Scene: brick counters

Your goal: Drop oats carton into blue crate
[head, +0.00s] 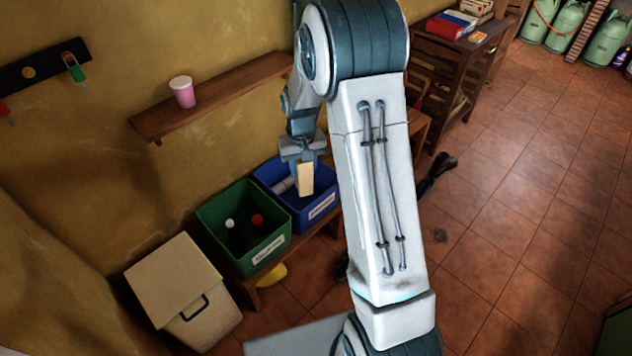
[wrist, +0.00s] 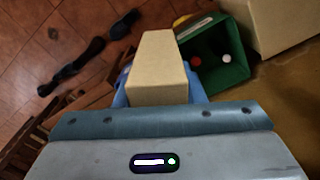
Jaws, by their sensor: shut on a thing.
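My gripper (head: 304,160) points down and is shut on the oats carton (head: 306,180), a plain tan box. The carton hangs over the blue crate (head: 322,208) in the head view. In the wrist view the carton (wrist: 158,68) fills the middle and covers most of the blue crate (wrist: 122,92), whose edges show on both sides. The blue crate has a white label on its front and a pale cylindrical item inside. I cannot tell the exact height of the carton above the crate.
A green crate (head: 270,256) with a white and a red item inside stands beside the blue one on a low bench. A beige lidded bin (head: 172,272) is at the left. A wall shelf (head: 215,97) with a pink cup (head: 182,91) is above.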

